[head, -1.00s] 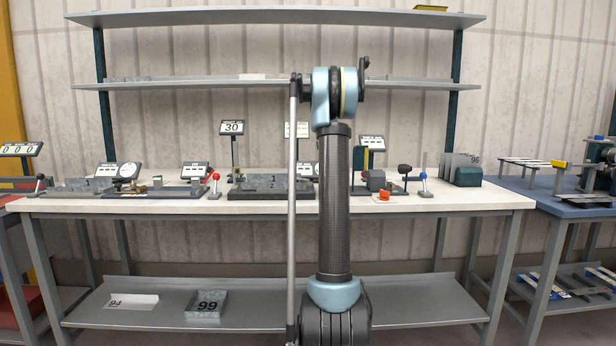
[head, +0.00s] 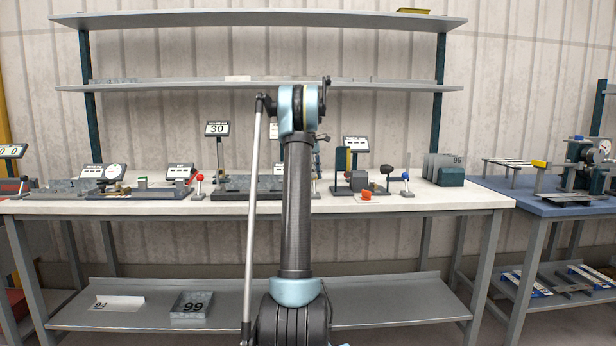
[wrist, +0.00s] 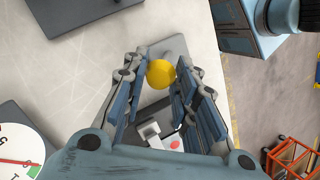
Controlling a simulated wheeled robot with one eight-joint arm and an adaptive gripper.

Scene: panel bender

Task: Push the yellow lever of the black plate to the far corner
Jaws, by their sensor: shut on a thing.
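The round yellow knob (wrist: 161,73) of the lever shows in the wrist view, seen from above. My gripper (wrist: 162,61) has its blue-padded fingers on either side of the knob and is shut on it. The dark plate (wrist: 176,47) lies beneath and beyond the knob on the pale bench top. The lever's shaft is hidden under the knob. In the head view my upright arm covers the gripper, and I cannot make out the yellow lever there.
In the wrist view a white bracket and a red button (wrist: 175,143) sit between the fingers, nearer the palm. A dial (wrist: 18,152) stands at lower left and another dark plate (wrist: 75,8) at upper left. The pale bench (head: 400,203) carries several fixtures and signs.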

